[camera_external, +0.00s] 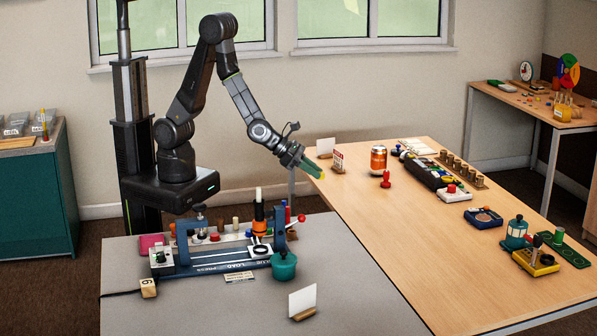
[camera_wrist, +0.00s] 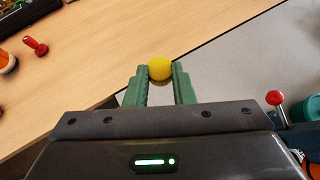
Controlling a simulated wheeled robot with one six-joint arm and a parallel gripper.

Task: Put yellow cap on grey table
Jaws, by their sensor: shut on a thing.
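In the wrist view, the yellow cap (camera_wrist: 160,69) is round and sits between the green fingertips of my gripper (camera_wrist: 160,82). The gripper is shut on it. In the external view, my gripper (camera_external: 314,171) is in the air near the left edge of the wooden table; the cap cannot be made out clearly there. The grey table (camera_external: 345,285) is at the lower left, in front of my base. It also shows in the wrist view (camera_wrist: 245,75), to the right of the gripper.
A blue press (camera_external: 215,268), a teal pot (camera_external: 284,266) and a white card (camera_external: 302,299) stand on the grey table. An orange can (camera_external: 378,160) and a red stamp (camera_external: 386,180) stand on the wooden table (camera_external: 420,240). The grey table's right part is mostly clear.

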